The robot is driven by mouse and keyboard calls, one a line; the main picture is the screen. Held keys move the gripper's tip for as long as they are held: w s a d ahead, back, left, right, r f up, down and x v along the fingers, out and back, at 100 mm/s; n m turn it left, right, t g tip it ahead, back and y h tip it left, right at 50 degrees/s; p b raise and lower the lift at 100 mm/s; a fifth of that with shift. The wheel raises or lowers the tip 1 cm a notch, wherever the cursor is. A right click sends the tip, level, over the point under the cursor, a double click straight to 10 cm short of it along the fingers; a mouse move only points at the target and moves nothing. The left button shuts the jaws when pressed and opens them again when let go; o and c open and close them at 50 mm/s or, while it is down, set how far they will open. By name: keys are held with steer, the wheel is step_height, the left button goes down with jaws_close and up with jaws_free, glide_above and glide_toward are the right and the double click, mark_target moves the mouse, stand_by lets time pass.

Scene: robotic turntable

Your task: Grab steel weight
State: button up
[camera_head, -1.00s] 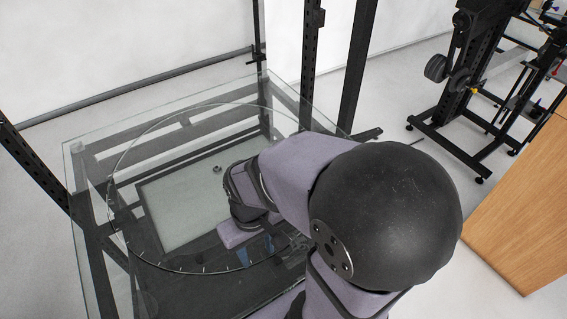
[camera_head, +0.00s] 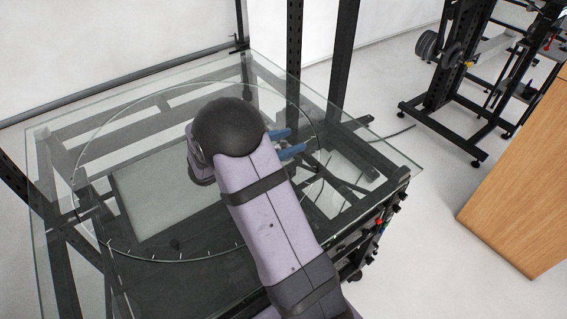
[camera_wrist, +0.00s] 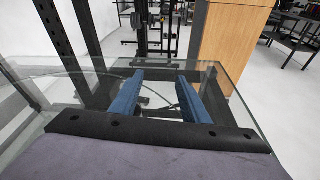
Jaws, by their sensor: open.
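My gripper (camera_head: 297,140) has two blue fingers spread apart, with nothing between them. In the head view it is over the right part of the round glass turntable (camera_head: 78,195), with its fingers pointing right. In the wrist view my gripper (camera_wrist: 160,78) points out over the glass toward its far edge. I cannot make out a steel weight in either current view; my arm covers the middle of the turntable. A small dark spot (camera_head: 175,243) shows near the front of the disc, too unclear to name.
A black metal frame (camera_head: 335,234) carries the glass top (camera_head: 392,160). Dark uprights (camera_head: 292,45) stand behind it. A wooden cabinet (camera_head: 515,195) and a black rack with weight plates (camera_head: 437,50) are at the right. The glass to the right of the fingers looks clear.

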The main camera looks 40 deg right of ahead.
mark_target(281, 146)
steer(key=w+n+t+h+b, duration=0.2)
steer(key=w+n+t, duration=0.2)
steer(key=w, duration=0.3)
steer(key=shift+g, duration=0.4)
steer(key=f, duration=0.2)
steer(key=f+p, duration=0.1)
steer(key=f, duration=0.5)
steer(key=shift+s+d+f, duration=0.1)
steer(key=shift+s, duration=0.2)
steer(key=shift+d+f+m, duration=0.15)
steer(key=shift+m, duration=0.15)
steer(key=shift+p+x, duration=1.1)
steer(key=shift+x, duration=2.5)
steer(key=shift+w, duration=0.1)
jaws_close()
